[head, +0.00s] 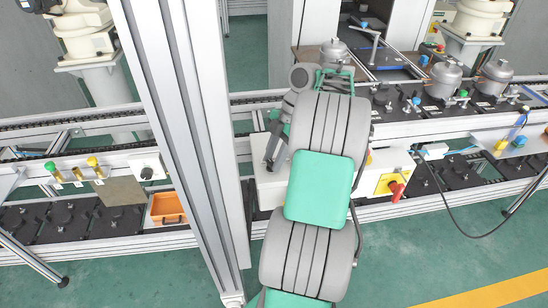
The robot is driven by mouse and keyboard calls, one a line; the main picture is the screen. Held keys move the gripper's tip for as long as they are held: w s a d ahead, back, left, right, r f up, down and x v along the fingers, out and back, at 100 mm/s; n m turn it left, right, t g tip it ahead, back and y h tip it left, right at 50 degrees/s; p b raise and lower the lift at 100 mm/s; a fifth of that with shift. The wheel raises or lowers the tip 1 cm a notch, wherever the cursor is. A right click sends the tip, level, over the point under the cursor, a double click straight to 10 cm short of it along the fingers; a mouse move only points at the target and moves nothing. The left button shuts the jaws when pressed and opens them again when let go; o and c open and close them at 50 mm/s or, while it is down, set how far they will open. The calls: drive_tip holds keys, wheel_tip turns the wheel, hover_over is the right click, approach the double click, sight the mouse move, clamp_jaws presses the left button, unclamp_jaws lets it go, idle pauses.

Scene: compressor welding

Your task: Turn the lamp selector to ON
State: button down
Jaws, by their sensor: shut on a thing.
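My gripper (271,164) is at the front of a white control box (270,192), left of my arm's bulky grey and green links. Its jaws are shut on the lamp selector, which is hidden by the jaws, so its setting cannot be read. My arm covers the right part of this box.
A red rotary handle (396,190) on a yellow plate is right of my arm. A black knob (146,173) sits on another white box at left, above an orange bin (167,208). A tall aluminium post (185,130) stands close left of my gripper. Metal compressors (443,78) stand at right.

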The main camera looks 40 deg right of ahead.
drive_tip(key=shift+m, duration=0.3)
drive_tip(key=m+b, duration=0.1)
drive_tip(key=m, duration=0.1)
drive_tip(key=m+t+b, duration=0.1)
drive_tip(key=m+b, duration=0.1)
drive_tip(key=shift+s+f+t+h, duration=0.15)
drive_tip(key=shift+t+h, duration=0.15)
drive_tip(key=shift+h, duration=0.1)
drive_tip(key=shift+s+a+m+t+h+b, duration=0.1)
drive_tip(key=shift+m+t+h+b, duration=0.3)
drive_tip(key=shift+m, duration=0.6)
drive_tip(key=shift+a+m+t+h+b, duration=0.1)
drive_tip(key=shift+m+b, duration=0.5)
drive_tip(key=shift+m, duration=0.4)
drive_tip(key=c, duration=1)
unclamp_jaws()
drive_tip(key=p+v, duration=0.2)
drive_tip(key=v, duration=0.6)
drive_tip(key=shift+p, duration=0.35)
drive_tip(key=shift+m, duration=0.3)
